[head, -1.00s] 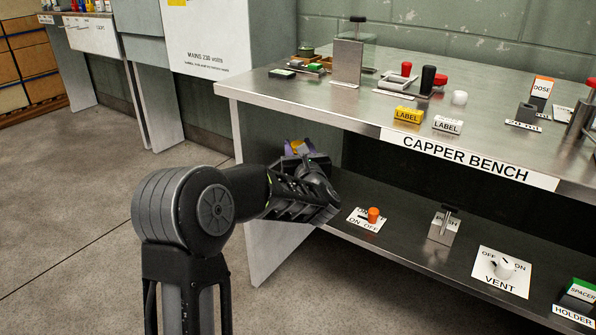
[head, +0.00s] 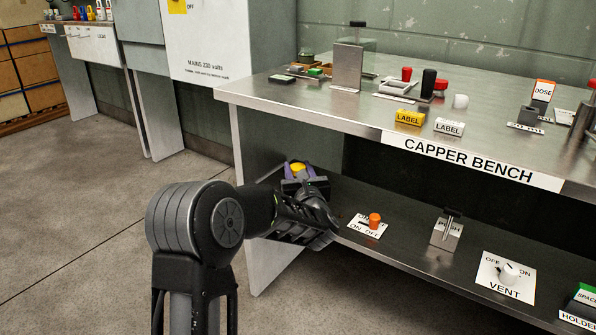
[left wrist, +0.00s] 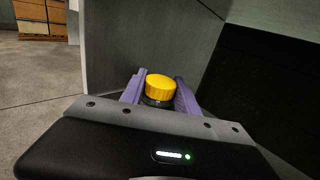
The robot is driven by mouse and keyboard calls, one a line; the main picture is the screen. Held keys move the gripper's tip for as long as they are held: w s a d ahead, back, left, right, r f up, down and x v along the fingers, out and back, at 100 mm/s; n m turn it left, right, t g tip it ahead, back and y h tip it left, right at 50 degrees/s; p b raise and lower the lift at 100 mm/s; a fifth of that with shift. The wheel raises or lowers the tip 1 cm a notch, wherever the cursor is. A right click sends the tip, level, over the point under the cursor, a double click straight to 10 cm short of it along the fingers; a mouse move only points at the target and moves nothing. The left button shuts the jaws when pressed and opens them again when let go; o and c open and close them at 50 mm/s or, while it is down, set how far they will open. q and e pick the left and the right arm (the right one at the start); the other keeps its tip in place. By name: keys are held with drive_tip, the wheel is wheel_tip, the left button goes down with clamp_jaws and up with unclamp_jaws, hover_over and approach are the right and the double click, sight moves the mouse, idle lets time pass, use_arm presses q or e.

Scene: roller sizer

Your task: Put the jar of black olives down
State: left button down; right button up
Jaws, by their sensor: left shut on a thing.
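The jar of black olives shows as a yellow lid (left wrist: 160,88) over a dark body between the two purple fingers in the left wrist view. In the head view its yellow lid (head: 298,169) also shows between the fingers. My left gripper (head: 299,172) is shut on the jar, at the left end of the bench's lower shelf (head: 400,232), beside the end panel. Most of the jar's body is hidden by the gripper, and I cannot tell whether its base touches the shelf. My right gripper is not in view.
An orange knob (head: 375,220) on an ON/OFF plate stands right of my left gripper. Farther right are a PUSH block (head: 446,232) and a VENT dial (head: 509,272). The bench top (head: 300,93) overhangs the shelf. Bare shelf lies between these fittings.

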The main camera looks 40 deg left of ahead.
use_arm(q)
drive_tip(key=shift+f, duration=0.1)
drive_tip(key=c, duration=0.9)
unclamp_jaws()
drive_tip(key=shift+s+d, duration=0.1)
drive_tip(key=shift+d, duration=0.05)
drive_tip(key=p+v, duration=0.2)
drive_tip(key=v, duration=0.9)
drive_tip(key=shift+s+d+p, duration=0.25)
drive_tip(key=shift+p, duration=0.15)
